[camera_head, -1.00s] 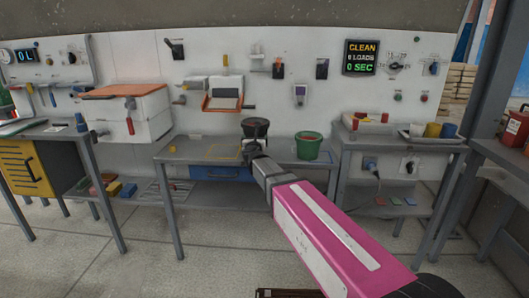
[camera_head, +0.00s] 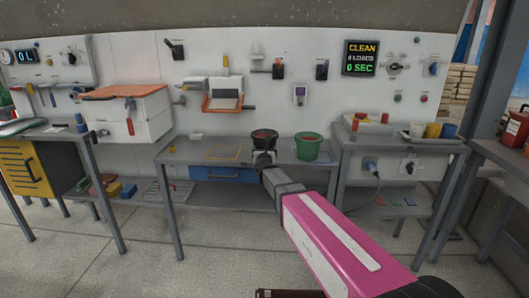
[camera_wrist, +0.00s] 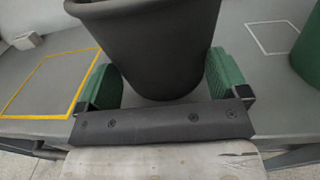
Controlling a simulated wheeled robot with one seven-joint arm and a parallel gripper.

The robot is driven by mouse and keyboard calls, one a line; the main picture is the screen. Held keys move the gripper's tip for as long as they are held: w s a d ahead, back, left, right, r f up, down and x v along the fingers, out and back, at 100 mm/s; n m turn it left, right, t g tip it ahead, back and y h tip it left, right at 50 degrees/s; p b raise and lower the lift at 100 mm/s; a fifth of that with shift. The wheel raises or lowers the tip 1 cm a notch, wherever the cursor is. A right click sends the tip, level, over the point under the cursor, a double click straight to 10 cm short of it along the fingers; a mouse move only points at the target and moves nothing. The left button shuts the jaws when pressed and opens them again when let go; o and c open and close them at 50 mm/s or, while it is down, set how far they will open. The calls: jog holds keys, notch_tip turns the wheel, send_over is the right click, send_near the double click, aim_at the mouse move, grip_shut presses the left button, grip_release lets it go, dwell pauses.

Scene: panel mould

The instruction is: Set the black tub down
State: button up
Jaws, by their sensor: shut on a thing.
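The black tub (camera_head: 264,139) is upright at my gripper (camera_head: 262,156), over the middle bench, left of the green tub. In the wrist view the black tub (camera_wrist: 155,45) stands between the two green finger pads of my gripper (camera_wrist: 163,82), which are shut on it. Its base is low over the grey bench top; I cannot tell whether it touches. Something reddish shows inside the tub in the head view.
The green tub (camera_head: 308,146) stands right of the black tub. A yellow outlined square (camera_wrist: 52,85) lies on the bench to the left, and a white outline (camera_wrist: 275,38) to the right. A small white block (camera_wrist: 27,40) lies at the back left.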

jog(key=shift+f, duration=0.1)
jog(key=o, duration=0.7)
